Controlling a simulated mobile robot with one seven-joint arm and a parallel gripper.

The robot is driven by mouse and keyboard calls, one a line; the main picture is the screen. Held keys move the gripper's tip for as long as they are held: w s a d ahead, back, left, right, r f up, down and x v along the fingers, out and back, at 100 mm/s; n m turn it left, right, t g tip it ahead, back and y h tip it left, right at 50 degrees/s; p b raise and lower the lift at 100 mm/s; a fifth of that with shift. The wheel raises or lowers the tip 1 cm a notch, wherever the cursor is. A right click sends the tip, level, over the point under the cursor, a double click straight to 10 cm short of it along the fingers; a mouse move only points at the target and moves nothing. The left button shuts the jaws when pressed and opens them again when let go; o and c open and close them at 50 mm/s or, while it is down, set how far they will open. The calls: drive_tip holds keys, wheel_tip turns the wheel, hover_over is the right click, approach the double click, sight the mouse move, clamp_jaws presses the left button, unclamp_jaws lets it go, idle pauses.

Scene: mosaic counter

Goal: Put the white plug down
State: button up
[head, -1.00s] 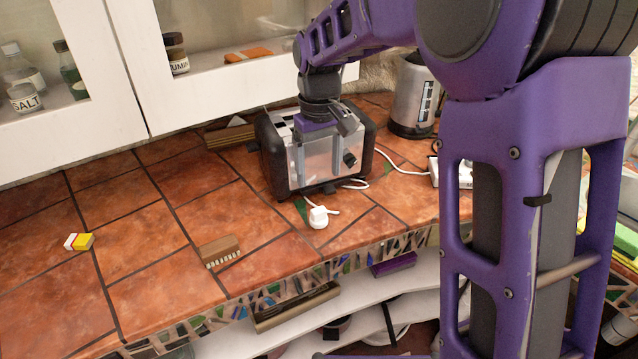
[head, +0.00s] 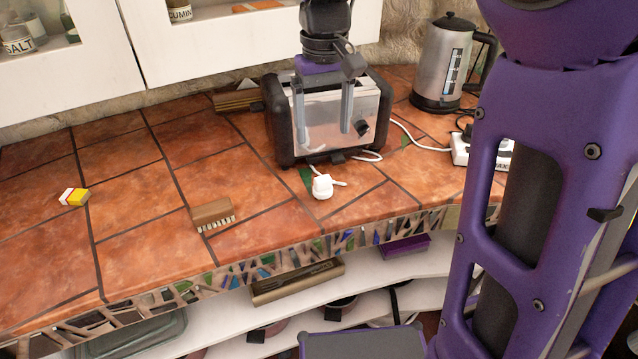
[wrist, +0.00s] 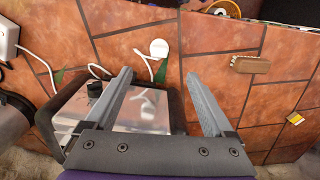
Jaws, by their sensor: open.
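The white plug (head: 322,187) lies on the tiled counter in front of the toaster, its white cord running back to the toaster's base. It also shows in the wrist view (wrist: 159,48), beyond the fingertips and between their lines. My gripper (head: 325,133) is open and empty, its two grey fingers pointing down in front of the toaster's face in the head view. In the wrist view my gripper (wrist: 160,75) has its fingers wide apart with nothing between them. The plug is clear of both fingers.
The toaster (head: 285,130) stands right by my gripper. A kettle (head: 440,65) and a white power strip (head: 482,152) are to the right. A wooden brush (head: 212,213) and a small yellow-white box (head: 73,197) lie left. The counter's left is mostly clear.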

sight(323, 178)
wheel_tip(323, 178, down, 14)
drive_tip(key=b, duration=0.2)
drive_tip(key=shift+w+r+b, duration=0.1)
drive_tip(key=shift+w+b, duration=0.05)
drive_tip(key=shift+b, duration=0.2)
clamp_jaws()
idle(0.4)
